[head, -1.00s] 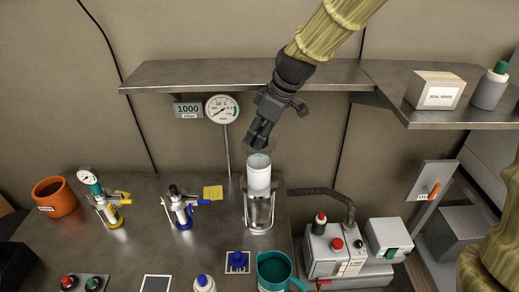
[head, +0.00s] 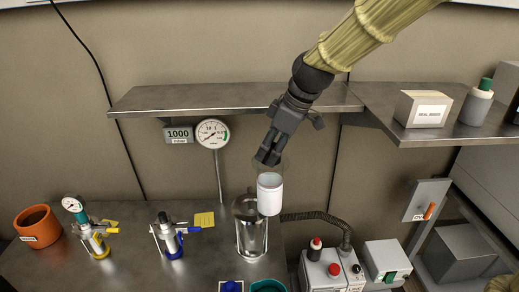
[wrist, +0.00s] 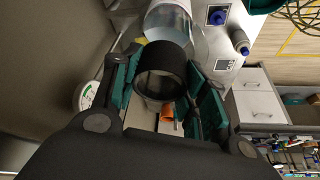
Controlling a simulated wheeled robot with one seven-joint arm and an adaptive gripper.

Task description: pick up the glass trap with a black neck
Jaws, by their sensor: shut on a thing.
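My gripper (head: 268,158) is shut on the glass trap and holds it up in front of the back wall. In the wrist view the trap's black neck (wrist: 163,70) sits between the teal finger pads, with its clear glass body (wrist: 168,22) beyond. In the head view the fingers mostly hide the neck. Below them show faint clear glass and a white lower part (head: 269,195), hanging roughly upright. The white part overlaps the upper right of a clear glass vessel (head: 250,238) in a metal frame on the bench. I cannot tell whether they touch.
A steel shelf (head: 220,97) runs behind my gripper. A dial gauge (head: 212,133) on a post stands to the left. Two small valve units (head: 166,237) stand on the bench (head: 125,268). A pump unit (head: 330,271) with a dark hose stands at right.

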